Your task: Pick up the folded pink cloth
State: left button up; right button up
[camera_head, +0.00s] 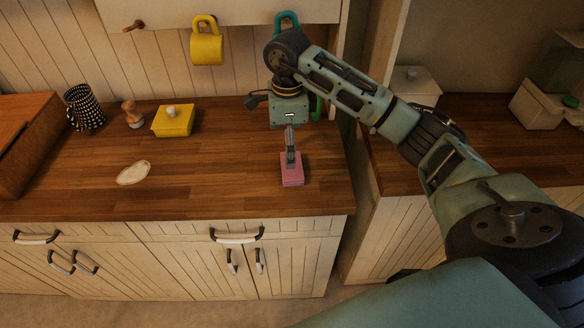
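The folded pink cloth (293,177) lies on the wooden counter (228,175), near its right front edge. It looks like a small flat block. My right gripper (291,158) reaches down over the cloth, with its fingers at the cloth's far part and covering some of it. The fingers line up in this view, so I cannot tell whether they are open, shut or holding the cloth. The cloth seems to rest on the counter. My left gripper is not in view.
A yellow box (173,121), a wooden item (133,115) and a dark patterned cup (82,105) stand at the back left. A pale oval dish (133,173) lies left of the cloth. A yellow mug (207,45) hangs above. A gap separates the right counter.

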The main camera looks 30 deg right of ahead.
aim_at(291, 178)
jog(key=shift+d+f, duration=0.25)
jog(key=shift+s+f+p, duration=0.1)
jog(key=shift+f+p, duration=0.35)
jog(key=shift+f, duration=0.45)
jog(key=f, duration=0.1)
jog(key=f+p, duration=0.2)
jog(key=f, duration=0.1)
jog(key=shift+s+d, duration=0.15)
jog(key=shift+d, duration=0.1)
jog(key=shift+f, duration=0.65)
jog(key=c, duration=1.2)
